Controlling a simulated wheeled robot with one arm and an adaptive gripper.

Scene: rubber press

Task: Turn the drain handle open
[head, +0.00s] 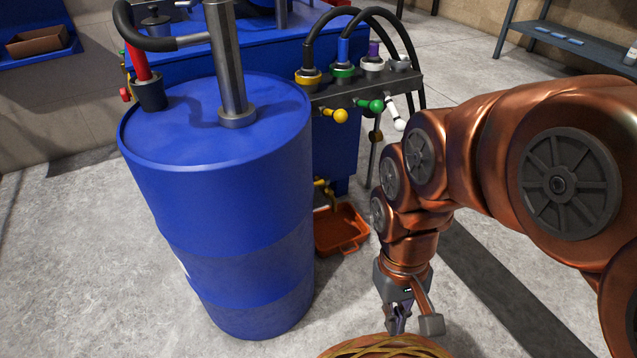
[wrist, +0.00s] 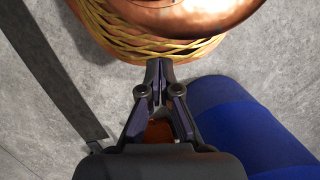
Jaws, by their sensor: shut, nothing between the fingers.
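A small yellow drain fitting with its handle (head: 329,193) sticks out low on the blue machine (head: 340,150), just right of the big blue drum. An orange tray (head: 340,230) lies on the floor below it. The handle is small and partly behind the drum, so its exact position is hard to tell. My gripper (head: 397,327) points down near the floor, to the right of and nearer than the tray, apart from the handle. In the wrist view my gripper (wrist: 158,64) has its fingertips together with nothing between them. The handle does not show clearly there.
The blue drum (head: 220,200) stands left of the tray and limits room on that side. Yellow, green and white valve levers (head: 370,105) with black hoses are on a rack above. Grey floor (head: 490,240) is open to the right.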

